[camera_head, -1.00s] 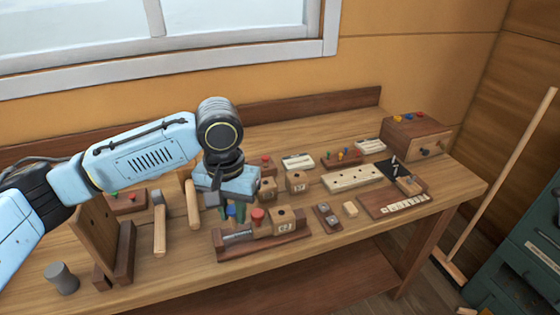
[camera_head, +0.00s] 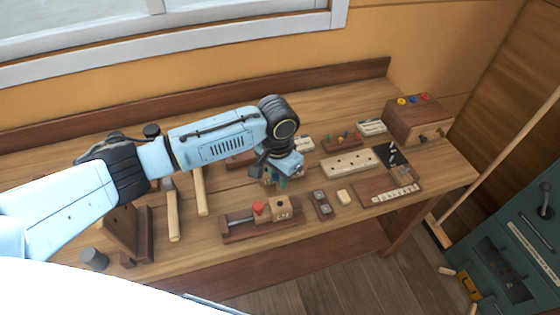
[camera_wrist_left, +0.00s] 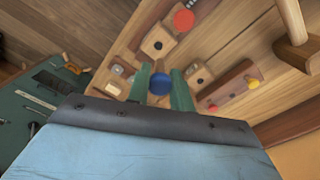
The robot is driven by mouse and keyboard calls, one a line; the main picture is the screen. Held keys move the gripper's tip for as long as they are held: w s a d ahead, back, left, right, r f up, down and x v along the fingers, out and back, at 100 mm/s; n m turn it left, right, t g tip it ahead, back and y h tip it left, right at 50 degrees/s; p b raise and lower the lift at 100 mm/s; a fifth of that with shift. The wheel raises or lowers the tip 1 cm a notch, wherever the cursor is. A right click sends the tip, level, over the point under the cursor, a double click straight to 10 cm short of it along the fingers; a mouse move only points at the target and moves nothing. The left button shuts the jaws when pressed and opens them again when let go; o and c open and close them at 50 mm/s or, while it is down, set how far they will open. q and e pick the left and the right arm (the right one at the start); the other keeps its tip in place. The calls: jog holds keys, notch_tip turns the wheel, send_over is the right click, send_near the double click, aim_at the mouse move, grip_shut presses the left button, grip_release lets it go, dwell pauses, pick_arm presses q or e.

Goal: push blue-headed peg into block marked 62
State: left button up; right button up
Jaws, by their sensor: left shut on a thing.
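My left gripper (camera_head: 275,181) is above the bench, just behind the clamp. In the left wrist view its green fingers (camera_wrist_left: 160,90) are shut on the blue-headed peg (camera_wrist_left: 159,84), with the round blue head showing between them. The peg's lower end is hidden. A wooden block with a top hole (camera_head: 283,208) sits in the clamp; its front label looks like 62 but is small. This block also shows in the left wrist view (camera_wrist_left: 158,42), apart from the peg. Another holed block (camera_wrist_left: 199,75) lies close to the fingers. My right gripper is not in view.
The clamp (camera_head: 235,231) has a red knob-like head (camera_head: 259,207) beside the block. Mallets (camera_head: 201,192) lie to its left. A dark two-part tray (camera_head: 322,205), pale holed board (camera_head: 348,164) and letter board (camera_head: 390,192) are to the right. A drawer box (camera_head: 418,120) stands at the back right.

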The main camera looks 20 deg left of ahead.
pick_arm(q)
jog(key=shift+s+d+m, duration=0.1)
jog(key=shift+d+m, duration=0.1)
jog(key=shift+m, duration=0.1)
jog(key=shift+f, duration=0.5)
notch_tip(320, 180, down, 4)
jog(key=b, duration=0.3)
jog(key=shift+b, duration=0.35)
jog(key=shift+f+b, duration=0.5)
jog(key=shift+b, duration=0.1)
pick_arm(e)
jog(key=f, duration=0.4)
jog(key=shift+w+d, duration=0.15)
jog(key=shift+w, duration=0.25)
pick_arm(q)
jog(key=shift+p, duration=0.45)
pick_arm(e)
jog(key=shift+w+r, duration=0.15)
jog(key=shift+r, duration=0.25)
pick_arm(q)
jog(key=shift+f, duration=0.25)
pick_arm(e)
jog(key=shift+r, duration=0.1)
pick_arm(q)
jog(key=shift+f, duration=0.2)
